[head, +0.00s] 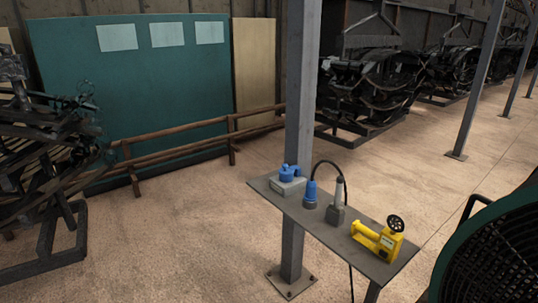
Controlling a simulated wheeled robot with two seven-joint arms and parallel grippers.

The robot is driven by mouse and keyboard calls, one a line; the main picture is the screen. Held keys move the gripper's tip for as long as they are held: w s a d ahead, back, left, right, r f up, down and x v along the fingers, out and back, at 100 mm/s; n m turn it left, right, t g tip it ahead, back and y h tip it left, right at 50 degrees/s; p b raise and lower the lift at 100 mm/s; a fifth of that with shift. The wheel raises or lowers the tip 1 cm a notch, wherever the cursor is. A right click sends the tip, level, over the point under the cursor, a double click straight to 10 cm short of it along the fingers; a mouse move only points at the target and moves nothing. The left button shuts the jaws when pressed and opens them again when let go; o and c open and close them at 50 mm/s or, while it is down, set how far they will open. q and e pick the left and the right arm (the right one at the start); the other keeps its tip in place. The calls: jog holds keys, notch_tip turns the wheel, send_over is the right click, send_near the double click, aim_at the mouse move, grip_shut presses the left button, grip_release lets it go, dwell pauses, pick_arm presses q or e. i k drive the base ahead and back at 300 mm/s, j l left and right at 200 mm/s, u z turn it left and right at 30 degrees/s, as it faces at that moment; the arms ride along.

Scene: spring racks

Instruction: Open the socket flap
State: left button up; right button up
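A socket (288,185) with a grey box body and a blue upper part sits at the far left end of a narrow dark shelf (330,229). Its blue flap (289,171) is on top; it is too small to tell whether it is open or shut. A blue plug (310,195) stands upright on the shelf just right of the socket, apart from it. A black cable (336,166) arches over beside the plug to a grey fitting (337,207). Neither of my grippers is in view.
A yellow tool (378,240) with a black wheel lies at the shelf's right end. A grey steel post (301,110) rises behind the shelf. A dark green round fan-like machine (492,255) fills the lower right. Metal racks stand left and behind. Floor left of the shelf is clear.

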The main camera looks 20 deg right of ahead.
aim_at(286, 170)
jog(key=i+z, duration=0.2)
jog(key=i, duration=0.2)
jog(key=i+j+z, duration=0.25)
jog(key=i, duration=0.2)
jog(key=i+j+z, duration=0.2)
jog(key=i, duration=0.2)
jog(key=i+j+z, duration=0.25)
jog(key=i, duration=0.15)
